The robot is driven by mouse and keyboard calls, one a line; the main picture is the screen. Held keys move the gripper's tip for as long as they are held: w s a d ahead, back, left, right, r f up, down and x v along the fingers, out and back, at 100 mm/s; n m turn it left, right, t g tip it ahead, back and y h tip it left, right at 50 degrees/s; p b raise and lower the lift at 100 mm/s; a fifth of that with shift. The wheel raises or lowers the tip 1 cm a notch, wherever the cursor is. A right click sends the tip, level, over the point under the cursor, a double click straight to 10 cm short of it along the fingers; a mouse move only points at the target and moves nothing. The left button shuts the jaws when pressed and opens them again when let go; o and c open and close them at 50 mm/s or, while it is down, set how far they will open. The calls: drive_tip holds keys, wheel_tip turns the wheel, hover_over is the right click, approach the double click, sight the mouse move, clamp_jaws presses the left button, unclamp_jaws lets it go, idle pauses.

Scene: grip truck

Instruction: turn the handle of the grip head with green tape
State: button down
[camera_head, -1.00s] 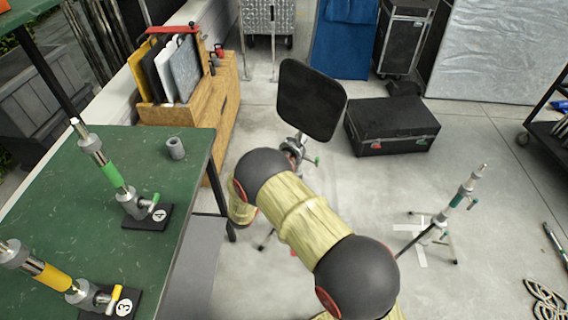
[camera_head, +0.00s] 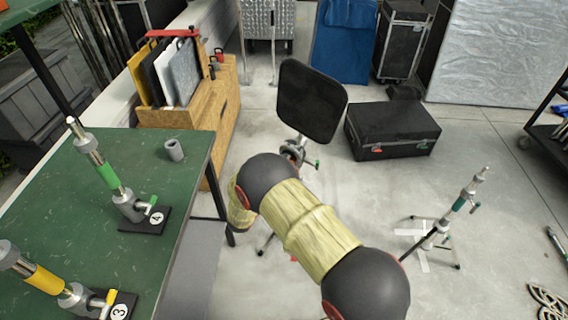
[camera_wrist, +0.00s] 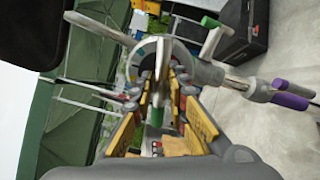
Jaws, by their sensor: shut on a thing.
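A grip head (camera_head: 293,150) with a green-tipped handle (camera_head: 317,165) sits on the floor stand below a black flag (camera_head: 311,101). My gripper (camera_wrist: 157,108) has yellow-padded fingers either side of a metal bar with a green part (camera_wrist: 156,116). It appears shut on this green-taped handle, though the exact contact is unclear. In the head view my arm hides the gripper.
A green table (camera_head: 50,190) at left holds stands with green tape (camera_head: 108,175) and yellow tape (camera_head: 45,279), and a grey roll (camera_head: 174,150). Another stand (camera_head: 450,215) is at right. Floor between is open.

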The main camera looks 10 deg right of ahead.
drive_tip(key=shift+f, duration=0.15)
drive_tip(key=c, duration=1.7)
unclamp_jaws()
drive_tip(key=shift+s, duration=0.1)
drive_tip(key=shift+c, duration=0.2)
drive_tip(key=shift+o, duration=0.3)
drive_tip(key=shift+f, duration=0.1)
drive_tip(key=shift+a, duration=0.1)
drive_tip(key=shift+s+a, duration=0.15)
drive_tip(key=shift+a, duration=0.15)
drive_tip(key=v, duration=1.1)
drive_tip(key=shift+s, duration=0.15)
